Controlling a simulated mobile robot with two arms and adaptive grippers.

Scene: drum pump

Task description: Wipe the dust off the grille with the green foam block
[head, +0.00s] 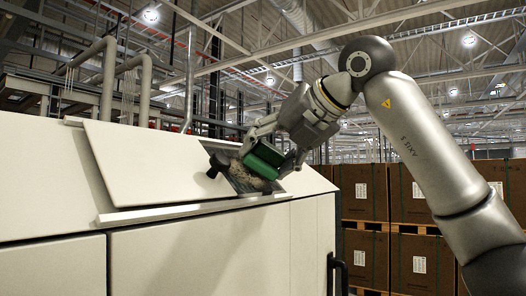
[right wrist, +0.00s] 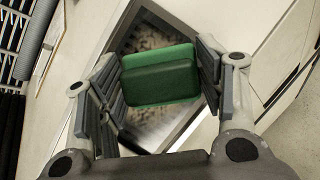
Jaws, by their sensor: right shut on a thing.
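My right gripper (head: 275,143) is shut on the green foam block (head: 263,158) and holds it at the opening in the top of the white cabinet. In the right wrist view the block (right wrist: 160,76) sits between the two fingers (right wrist: 160,82). Behind it is the grille (right wrist: 150,119), a dark-framed panel with pale, patchy dust showing above and below the block. In the head view the grille (head: 240,178) is partly hidden by the block and gripper. I cannot tell whether the block touches it. My left gripper is not in view.
The white cabinet (head: 200,250) has a sloped top with a pale panel (head: 150,165) beside the opening. A dark knob (head: 217,163) stands at the opening's left edge. Stacked brown boxes (head: 365,190) stand behind at the right. A dark handle (head: 337,272) sticks out from the cabinet's right end.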

